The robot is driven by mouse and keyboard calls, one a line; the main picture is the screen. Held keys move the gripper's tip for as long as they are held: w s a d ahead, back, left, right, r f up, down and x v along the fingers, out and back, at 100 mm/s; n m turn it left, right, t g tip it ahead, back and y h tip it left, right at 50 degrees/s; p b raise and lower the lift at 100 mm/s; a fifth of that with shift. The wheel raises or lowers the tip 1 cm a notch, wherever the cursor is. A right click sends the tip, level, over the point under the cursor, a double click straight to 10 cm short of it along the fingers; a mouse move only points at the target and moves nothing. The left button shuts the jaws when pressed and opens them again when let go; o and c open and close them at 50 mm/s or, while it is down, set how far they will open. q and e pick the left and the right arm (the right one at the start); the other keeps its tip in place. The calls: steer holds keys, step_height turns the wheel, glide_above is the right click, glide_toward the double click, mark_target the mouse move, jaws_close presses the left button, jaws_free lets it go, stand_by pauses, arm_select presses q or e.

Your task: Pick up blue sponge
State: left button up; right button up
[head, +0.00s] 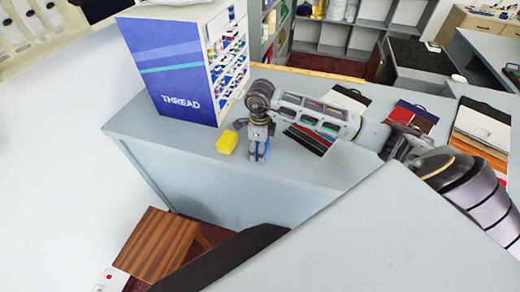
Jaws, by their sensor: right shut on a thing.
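My right gripper (259,150) points down at the counter's front part, with its arm coming in from the right. It is shut on the blue sponge (260,154), of which only small blue parts show between and beside the fingers. I cannot tell whether the sponge still touches the counter. A yellow sponge (227,142) lies on the counter just left of the gripper, apart from it. My left gripper is not in view.
A blue and white thread cabinet (178,75) stands behind and left on the grey counter (315,172). Swatch cards (310,138) lie behind my right arm, with more swatches (480,125) at the right. A wooden stool (157,243) stands below the front edge.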

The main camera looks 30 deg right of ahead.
steer(key=shift+r, duration=0.15)
steer(key=shift+r+b, duration=0.9)
steer(key=shift+r, duration=3.95)
steer(key=shift+o, duration=1)
steer(key=shift+c, duration=1.4)
